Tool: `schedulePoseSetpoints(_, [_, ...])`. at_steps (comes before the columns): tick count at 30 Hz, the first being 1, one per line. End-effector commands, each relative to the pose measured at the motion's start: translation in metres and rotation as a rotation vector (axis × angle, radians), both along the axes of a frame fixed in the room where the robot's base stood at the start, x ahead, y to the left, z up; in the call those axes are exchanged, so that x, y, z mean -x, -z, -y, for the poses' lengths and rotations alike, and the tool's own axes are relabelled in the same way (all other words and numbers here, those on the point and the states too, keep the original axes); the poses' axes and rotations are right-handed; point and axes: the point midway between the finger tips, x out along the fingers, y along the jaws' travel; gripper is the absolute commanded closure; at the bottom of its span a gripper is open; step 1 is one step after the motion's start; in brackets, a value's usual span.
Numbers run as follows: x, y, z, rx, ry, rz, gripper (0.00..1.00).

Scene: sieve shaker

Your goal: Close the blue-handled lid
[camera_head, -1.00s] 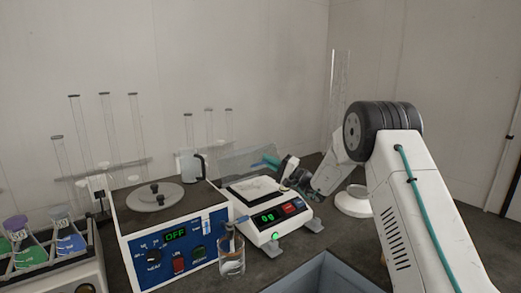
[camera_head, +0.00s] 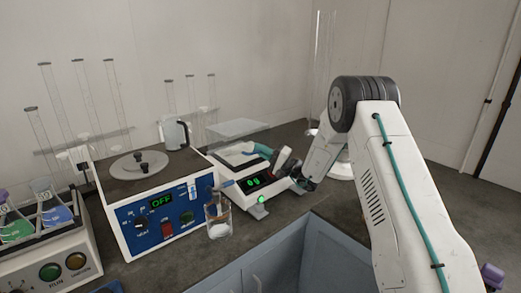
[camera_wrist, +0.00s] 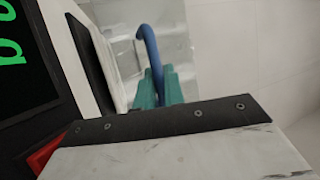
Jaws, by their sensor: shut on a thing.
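The blue handle (camera_wrist: 151,48) is a curved bar in the wrist view, attached to a clear lid (camera_wrist: 178,42). My gripper (camera_wrist: 158,88) has teal fingers shut on the handle. In the head view the clear lid (camera_head: 238,128) shows as a see-through panel behind the white balance (camera_head: 262,186), whose green display is lit. My gripper (camera_head: 258,150) is over the balance's back part, close in front of the lid. The handle cannot be made out there, and the lid's exact tilt is hard to tell.
A blue-panelled device (camera_head: 165,215) reading OFF stands left of the balance. A glass beaker (camera_head: 218,216) stands in front between them. A white kettle-like jug (camera_head: 175,133) and tall glass tubes stand behind. A flask rack (camera_head: 45,245) is at far left.

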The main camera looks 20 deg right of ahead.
Motion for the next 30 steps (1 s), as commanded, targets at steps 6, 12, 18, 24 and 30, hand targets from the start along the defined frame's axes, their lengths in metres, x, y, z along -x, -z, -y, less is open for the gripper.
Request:
schedulePoseSetpoints(6, [0.000,0.000,0.000,0.000,-0.001,-0.001,0.87])
schedulePoseSetpoints(12, [0.000,0.000,0.000,0.000,-0.001,-0.001,0.81])
schedulePoseSetpoints(18, [0.001,0.001,0.001,0.001,0.000,-0.001,0.81])
schedulePoseSetpoints(24, [0.019,0.009,0.022,0.000,0.004,-0.003,0.81])
schedulePoseSetpoints(30, [0.041,0.019,0.046,-0.001,0.004,-0.001,0.81])
